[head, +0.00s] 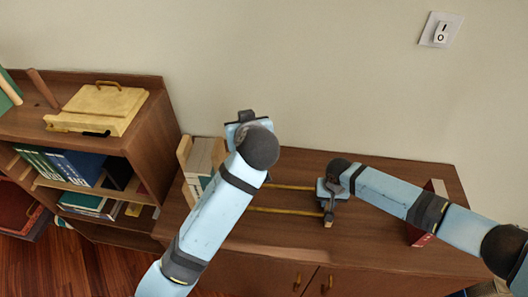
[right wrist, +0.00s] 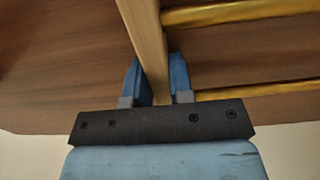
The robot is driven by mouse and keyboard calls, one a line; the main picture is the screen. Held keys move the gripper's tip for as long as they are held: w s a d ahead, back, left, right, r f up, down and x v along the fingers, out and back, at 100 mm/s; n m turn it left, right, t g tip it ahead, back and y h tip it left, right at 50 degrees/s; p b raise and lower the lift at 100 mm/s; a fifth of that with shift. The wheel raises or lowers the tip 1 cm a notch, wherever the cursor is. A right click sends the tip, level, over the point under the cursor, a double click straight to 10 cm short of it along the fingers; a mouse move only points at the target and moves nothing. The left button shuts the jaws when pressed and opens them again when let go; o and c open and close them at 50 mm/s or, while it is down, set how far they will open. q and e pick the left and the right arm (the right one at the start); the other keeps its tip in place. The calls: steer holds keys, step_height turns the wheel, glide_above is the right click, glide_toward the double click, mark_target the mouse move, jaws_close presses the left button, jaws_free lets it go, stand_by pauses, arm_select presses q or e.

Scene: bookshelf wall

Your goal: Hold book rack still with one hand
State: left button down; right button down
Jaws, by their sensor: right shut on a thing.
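The book rack stands on the brown cabinet top, with a wooden left end (head: 186,160) and two yellow rods (head: 284,210) running right. A few pale and green books (head: 204,158) stand at its left end. My right gripper (head: 329,200) is shut on the rack's right end piece. In the right wrist view that wooden end piece (right wrist: 146,42) passes between the blue fingers (right wrist: 155,82), with the yellow rods to its right. My left gripper (head: 240,126) is above the rack near the books, mostly hidden behind its own wrist; its fingers cannot be made out.
A red and white book (head: 424,239) stands on the cabinet top at the right, partly behind my right arm. A brown shelf (head: 150,130) at the left holds a yellow box (head: 98,108) and several books. A pale wall with a switch (head: 440,30) is behind.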

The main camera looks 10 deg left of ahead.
steer(key=c, duration=0.9)
jaws_free()
